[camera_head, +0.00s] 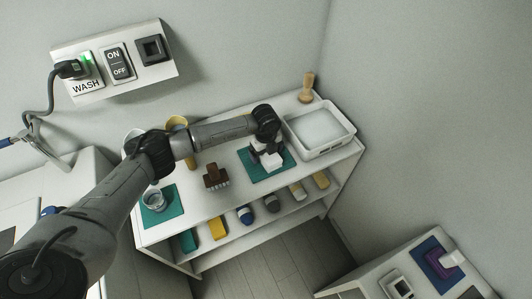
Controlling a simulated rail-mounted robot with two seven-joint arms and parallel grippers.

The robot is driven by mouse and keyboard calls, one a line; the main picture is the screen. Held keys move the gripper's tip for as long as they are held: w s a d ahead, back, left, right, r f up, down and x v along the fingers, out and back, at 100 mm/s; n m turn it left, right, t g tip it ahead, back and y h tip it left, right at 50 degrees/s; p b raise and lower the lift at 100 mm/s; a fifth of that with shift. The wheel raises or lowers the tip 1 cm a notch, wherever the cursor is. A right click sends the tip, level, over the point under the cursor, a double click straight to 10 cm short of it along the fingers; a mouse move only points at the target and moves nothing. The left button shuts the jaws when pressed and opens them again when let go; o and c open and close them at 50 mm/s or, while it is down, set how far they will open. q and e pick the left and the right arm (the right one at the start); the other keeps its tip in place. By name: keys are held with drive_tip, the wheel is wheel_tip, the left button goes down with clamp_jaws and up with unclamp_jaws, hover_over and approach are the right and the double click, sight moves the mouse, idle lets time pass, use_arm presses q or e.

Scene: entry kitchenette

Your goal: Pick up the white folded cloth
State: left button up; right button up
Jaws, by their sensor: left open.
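The white folded cloth (272,162) appears as a small white block over the teal mat (285,172) on the shelf top. My left arm reaches across the shelf from the lower left. Its gripper (263,151) is open, pointing down right at the cloth and partly hiding it. I cannot tell whether the fingers touch the cloth. My right gripper is not in view.
A white tray (347,141) stands right of the mat, with a wooden peg-like item (307,88) behind. A brown brush (215,177) and a glass (155,201) on another teal mat (176,207) stand left. Several items fill the lower shelf.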

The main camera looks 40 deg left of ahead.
use_arm(q)
drive_tip(key=shift+c, duration=0.4)
drive_tip(key=c, duration=1.1)
drive_tip(key=shift+r, duration=0.2)
